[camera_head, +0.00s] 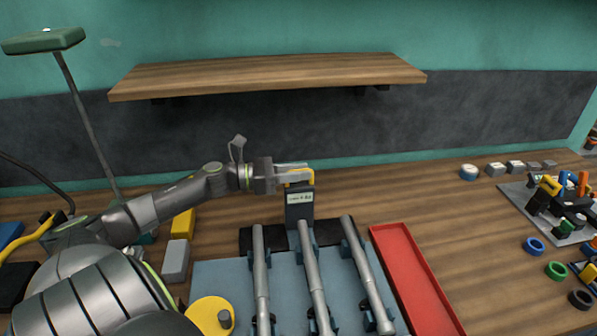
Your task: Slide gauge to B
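The gauge appears to be the dark upright block (299,211) with a small pale label, too small to read surely, and a yellow handle (305,176) on top. It stands at the far end of the fixture, behind the middle of three grey rods. My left gripper (294,174) reaches in from the left at the height of the yellow handle. Its fingers overlap the handle; whether they are closed on it cannot be made out. My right gripper is not in view. No clear B mark can be read.
Three grey rods (312,275) lie on a blue-grey plate (215,275). A red tray (413,278) is to their right, and a yellow disc (210,315) and grey block (176,260) to their left. A wooden shelf (265,75) hangs above.

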